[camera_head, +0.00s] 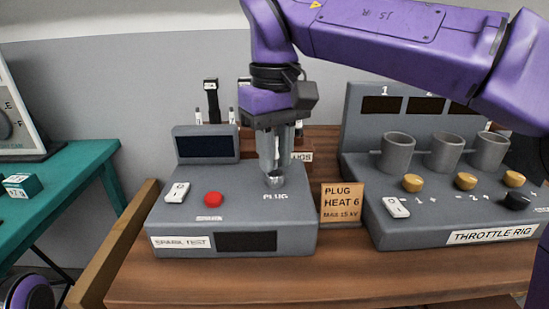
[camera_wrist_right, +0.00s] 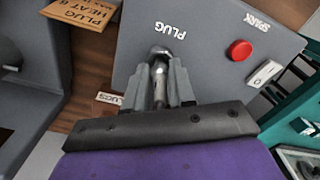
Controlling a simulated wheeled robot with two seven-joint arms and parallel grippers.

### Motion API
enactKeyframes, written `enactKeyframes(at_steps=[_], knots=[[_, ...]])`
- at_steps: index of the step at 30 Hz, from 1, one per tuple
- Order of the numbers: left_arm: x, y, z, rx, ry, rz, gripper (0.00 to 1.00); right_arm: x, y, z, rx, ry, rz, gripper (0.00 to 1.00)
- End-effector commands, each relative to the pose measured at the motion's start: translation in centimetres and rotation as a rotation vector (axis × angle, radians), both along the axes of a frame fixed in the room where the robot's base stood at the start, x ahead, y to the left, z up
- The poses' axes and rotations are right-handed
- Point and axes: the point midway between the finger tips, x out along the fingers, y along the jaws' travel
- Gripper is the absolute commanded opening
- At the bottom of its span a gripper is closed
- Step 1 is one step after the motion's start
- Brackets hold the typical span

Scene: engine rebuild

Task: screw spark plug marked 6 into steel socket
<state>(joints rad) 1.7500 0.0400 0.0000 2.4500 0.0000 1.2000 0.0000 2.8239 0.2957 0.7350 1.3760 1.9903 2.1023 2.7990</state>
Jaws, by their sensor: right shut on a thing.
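My right gripper (camera_head: 272,176) points straight down over the PLUG spot of the grey spark test box (camera_head: 235,190). In the right wrist view the gripper (camera_wrist_right: 160,75) is shut on a slim metallic spark plug (camera_wrist_right: 160,88). The plug's far end is at the round steel socket (camera_wrist_right: 160,52) beside the PLUG label; I cannot tell how deep it sits. The socket also shows under the fingertips in the head view (camera_head: 275,181). No number is readable on the held plug. My left gripper is not in view.
A card (camera_head: 342,204) reading PLUG HEAT 6 stands right of the box. A red button (camera_head: 213,199) and a white switch (camera_head: 177,192) are on the box. Behind it stand several plugs in a wooden rack (camera_head: 321,140). The throttle rig (camera_head: 445,195) is to the right.

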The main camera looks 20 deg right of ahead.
Motion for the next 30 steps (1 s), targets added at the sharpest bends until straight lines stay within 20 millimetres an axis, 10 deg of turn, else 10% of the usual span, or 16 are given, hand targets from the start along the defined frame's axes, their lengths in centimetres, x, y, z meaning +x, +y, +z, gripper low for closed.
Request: enactKeyframes(at_steps=[6, 7, 9, 30], knots=[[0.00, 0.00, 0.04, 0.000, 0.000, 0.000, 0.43, 0.00, -0.01, 0.18, 0.001, -0.002, -0.003, 0.00], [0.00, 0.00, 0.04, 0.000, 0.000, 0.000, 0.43, 0.00, -0.01, 0.18, 0.001, -0.002, -0.003, 0.34], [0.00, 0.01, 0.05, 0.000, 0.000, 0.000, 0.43, 0.00, 0.00, 0.16, 0.001, -0.002, -0.003, 0.54], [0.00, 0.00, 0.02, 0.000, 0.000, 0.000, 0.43, -0.01, 0.00, 0.04, 0.001, 0.001, -0.002, 0.54]])
